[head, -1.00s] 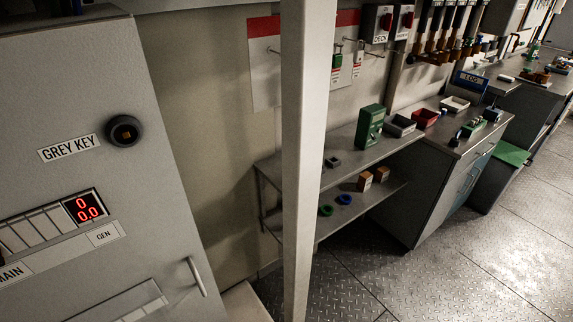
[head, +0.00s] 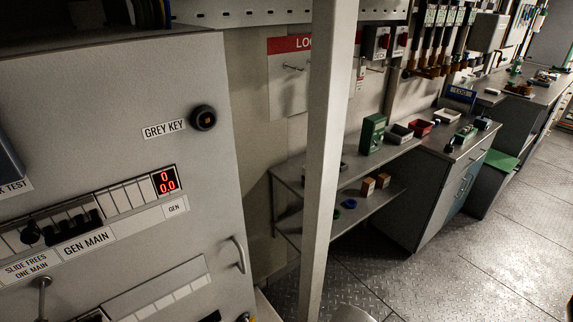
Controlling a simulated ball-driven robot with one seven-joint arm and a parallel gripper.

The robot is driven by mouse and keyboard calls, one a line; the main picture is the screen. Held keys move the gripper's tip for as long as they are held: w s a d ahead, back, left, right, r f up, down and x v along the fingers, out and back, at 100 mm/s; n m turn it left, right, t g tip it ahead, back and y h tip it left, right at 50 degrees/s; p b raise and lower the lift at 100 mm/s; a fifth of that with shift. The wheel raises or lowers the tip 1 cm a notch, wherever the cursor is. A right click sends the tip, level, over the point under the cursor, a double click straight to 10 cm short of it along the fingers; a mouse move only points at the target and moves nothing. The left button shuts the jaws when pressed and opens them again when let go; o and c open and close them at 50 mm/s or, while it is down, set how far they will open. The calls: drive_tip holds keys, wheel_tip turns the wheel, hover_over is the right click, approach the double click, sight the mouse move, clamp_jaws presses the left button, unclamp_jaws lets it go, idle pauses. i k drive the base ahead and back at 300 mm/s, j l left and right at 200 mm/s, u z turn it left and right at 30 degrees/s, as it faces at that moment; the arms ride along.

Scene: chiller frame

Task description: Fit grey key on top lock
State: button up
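I cannot make out a separate grey key in this view. My gripper is not in view.
The cabinet (head: 110,90) fills the left side, with a GEN MAIN panel, a red display (head: 166,182) and a handle (head: 239,254) that juts out. A pale post (head: 322,160) stands right of it. Shelves (head: 350,215) and a counter (head: 465,150) with small items line the wall behind. The floor at right (head: 470,265) is clear.

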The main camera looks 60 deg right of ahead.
sight(205, 119)
drive_tip(key=l+u, duration=0.15)
drive_tip(key=l, duration=0.7)
drive_tip(key=l+u, duration=0.1)
drive_tip(key=l, duration=0.75)
drive_tip(key=l+u, duration=0.15)
drive_tip(key=l, duration=0.7)
drive_tip(key=k+l+u, duration=0.1)
drive_tip(key=l, duration=0.7)
